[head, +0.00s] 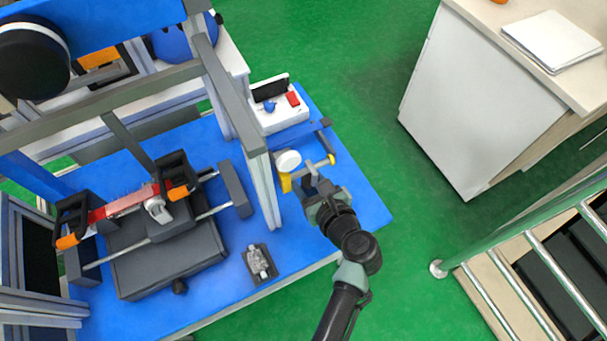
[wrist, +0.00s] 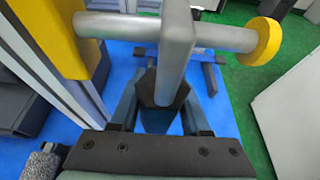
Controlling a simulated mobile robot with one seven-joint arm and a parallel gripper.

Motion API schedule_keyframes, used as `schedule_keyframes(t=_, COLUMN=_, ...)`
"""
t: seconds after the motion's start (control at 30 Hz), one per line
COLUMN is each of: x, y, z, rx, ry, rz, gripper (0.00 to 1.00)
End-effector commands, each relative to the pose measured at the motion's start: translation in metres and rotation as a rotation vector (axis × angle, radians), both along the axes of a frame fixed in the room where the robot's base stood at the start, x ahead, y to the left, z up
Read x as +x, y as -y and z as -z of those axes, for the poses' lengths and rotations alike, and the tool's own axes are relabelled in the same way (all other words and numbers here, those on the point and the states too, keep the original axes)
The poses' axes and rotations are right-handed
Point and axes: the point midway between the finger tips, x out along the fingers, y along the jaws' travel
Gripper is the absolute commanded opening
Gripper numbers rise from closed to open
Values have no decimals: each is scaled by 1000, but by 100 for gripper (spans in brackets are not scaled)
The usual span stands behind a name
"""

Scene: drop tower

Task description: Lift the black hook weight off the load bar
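The load bar is a grey rod (wrist: 120,27) with a yellow end disc (wrist: 260,41) and a yellow bracket (wrist: 75,40) in the wrist view. In the head view its yellow disc (head: 331,159) points right, beside the frame post. A grey hook strap (wrist: 173,50) crosses the rod. Below it is a dark, angular block (wrist: 163,85), apparently the black hook weight. My gripper (wrist: 163,100) has a finger on each side of this block, close to it. Whether the fingers press on it is unclear. In the head view my gripper (head: 318,188) is just in front of the bar.
Grey frame posts (head: 262,175) stand close left of my gripper. A white control box (head: 280,117) is behind the bar. A small dark tray (head: 258,264) lies on the blue base. Green floor is open to the right, up to a white cabinet (head: 480,105).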

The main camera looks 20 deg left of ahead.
Motion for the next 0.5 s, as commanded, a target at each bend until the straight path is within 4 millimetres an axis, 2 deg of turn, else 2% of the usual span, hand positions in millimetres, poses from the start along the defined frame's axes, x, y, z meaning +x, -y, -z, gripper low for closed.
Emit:
schedule_keyframes(t=0.03, x=0, y=0, z=0, rx=0, ry=0, rz=0, gripper=36)
schedule_keyframes(t=0.23, x=0, y=0, z=0, rx=0, ry=0, rz=0, gripper=0)
schedule_keyframes(t=0.5, x=0, y=0, z=0, rx=0, ry=0, rz=0, gripper=0)
